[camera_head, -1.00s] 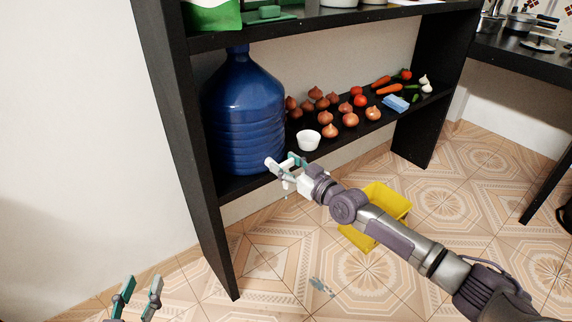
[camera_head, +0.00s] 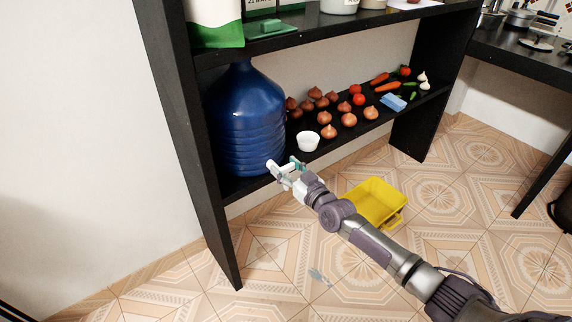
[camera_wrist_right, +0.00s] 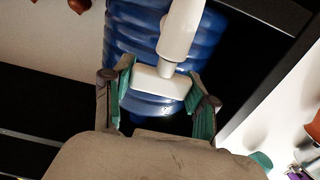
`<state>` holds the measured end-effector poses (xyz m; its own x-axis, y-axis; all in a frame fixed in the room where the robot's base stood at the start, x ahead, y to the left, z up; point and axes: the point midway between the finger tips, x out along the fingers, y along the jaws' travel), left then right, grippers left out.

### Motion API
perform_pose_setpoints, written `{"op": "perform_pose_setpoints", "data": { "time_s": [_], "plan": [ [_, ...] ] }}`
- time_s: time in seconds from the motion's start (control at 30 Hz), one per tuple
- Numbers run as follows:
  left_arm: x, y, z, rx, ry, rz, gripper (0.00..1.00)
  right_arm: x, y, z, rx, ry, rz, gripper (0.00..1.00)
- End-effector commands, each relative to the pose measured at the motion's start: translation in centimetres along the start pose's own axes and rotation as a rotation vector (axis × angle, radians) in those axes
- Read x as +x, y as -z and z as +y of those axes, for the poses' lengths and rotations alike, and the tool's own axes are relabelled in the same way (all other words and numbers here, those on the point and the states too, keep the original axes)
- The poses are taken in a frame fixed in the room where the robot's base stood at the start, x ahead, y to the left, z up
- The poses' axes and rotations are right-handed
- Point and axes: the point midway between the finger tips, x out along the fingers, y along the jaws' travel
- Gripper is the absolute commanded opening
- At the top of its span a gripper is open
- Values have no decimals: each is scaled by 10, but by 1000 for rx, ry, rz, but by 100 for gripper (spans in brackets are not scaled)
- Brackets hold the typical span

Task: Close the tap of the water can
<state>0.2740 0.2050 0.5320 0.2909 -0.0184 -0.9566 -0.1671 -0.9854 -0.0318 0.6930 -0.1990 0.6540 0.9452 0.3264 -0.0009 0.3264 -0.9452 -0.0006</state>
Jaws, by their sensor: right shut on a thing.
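The blue water can (camera_head: 248,120) stands upright on the lower black shelf, at its left end. Its white tap (camera_head: 276,166) sticks out low on the front side. My right gripper (camera_head: 287,169) is at the tap. In the right wrist view the can (camera_wrist_right: 135,35) is behind the white tap (camera_wrist_right: 180,30), and the tap's flat white handle (camera_wrist_right: 160,83) lies between the green-padded fingers of my right gripper (camera_wrist_right: 162,92), which is shut on it. My left gripper is out of the head view.
A white bowl (camera_head: 308,140), several onions (camera_head: 325,115) and other vegetables lie on the lower shelf (camera_head: 245,190), right of the can. A yellow crate (camera_head: 375,203) stands on the tiled floor. The shelf's side panel (camera_head: 195,150) is left of the can.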

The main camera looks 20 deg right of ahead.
Motion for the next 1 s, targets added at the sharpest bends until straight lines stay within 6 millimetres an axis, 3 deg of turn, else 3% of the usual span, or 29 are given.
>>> {"op": "perform_pose_setpoints", "data": {
  "time_s": [0.23, 0.27, 0.4, 0.77, 1.0],
  "plan": [
    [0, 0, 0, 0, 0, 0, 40, 0, 3, 2, -1, -3, 8, 22],
    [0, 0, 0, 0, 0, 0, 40, 0, 3, 2, -1, -3, 7, 61],
    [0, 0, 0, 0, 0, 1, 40, 0, 2, 1, -1, -2, 5, 83],
    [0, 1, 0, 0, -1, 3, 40, -3, -1, 0, 0, 0, 0, 83],
    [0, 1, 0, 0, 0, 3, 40, -39, -2, 0, 1, 0, -2, 83]
  ]
}}
